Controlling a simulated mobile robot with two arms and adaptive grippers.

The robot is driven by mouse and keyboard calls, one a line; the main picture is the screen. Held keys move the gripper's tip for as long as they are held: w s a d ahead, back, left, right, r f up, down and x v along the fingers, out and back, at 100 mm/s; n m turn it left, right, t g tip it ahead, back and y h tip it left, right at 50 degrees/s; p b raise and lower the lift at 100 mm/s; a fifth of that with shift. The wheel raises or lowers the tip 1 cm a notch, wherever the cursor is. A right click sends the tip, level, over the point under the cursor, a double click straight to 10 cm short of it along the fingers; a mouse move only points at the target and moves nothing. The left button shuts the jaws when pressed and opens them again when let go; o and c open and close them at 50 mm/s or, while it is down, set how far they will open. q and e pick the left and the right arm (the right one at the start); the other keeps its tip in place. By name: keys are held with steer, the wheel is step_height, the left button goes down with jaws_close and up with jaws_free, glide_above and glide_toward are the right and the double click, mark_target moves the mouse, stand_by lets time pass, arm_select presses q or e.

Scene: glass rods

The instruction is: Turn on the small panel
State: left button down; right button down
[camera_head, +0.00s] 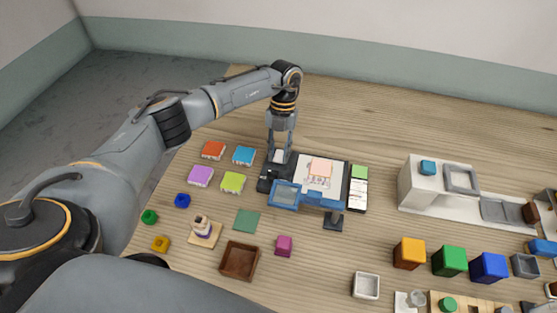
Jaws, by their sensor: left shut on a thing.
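The small panel appears to be the dark board with a white face (308,181) near the middle of the table; I cannot make out a switch or a light on it. A pink square (320,167) lies on its white face. My left gripper (279,158) points down at the panel's left edge. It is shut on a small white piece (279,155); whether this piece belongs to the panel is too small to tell. A blue translucent frame (286,194) and a blue bar on a dark stand (333,221) are at the panel's front. My right gripper is out of view.
Colored tiles (213,150) lie left of the gripper. A brown open box (239,261) and a magenta cube (284,246) are in front. Orange (409,253), green and blue cubes stand at right, below a white stepped block (421,184). The table behind the panel is clear.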

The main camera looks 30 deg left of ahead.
mark_target(282, 150)
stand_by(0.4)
arm_select(q)
steer(key=c, duration=1.1)
jaws_free()
steer(key=shift+w, duration=0.1)
steer(key=v, duration=1.2)
steer(key=shift+w+a, duration=0.1)
steer(key=shift+w, duration=0.1)
steer(key=shift+f, duration=0.1)
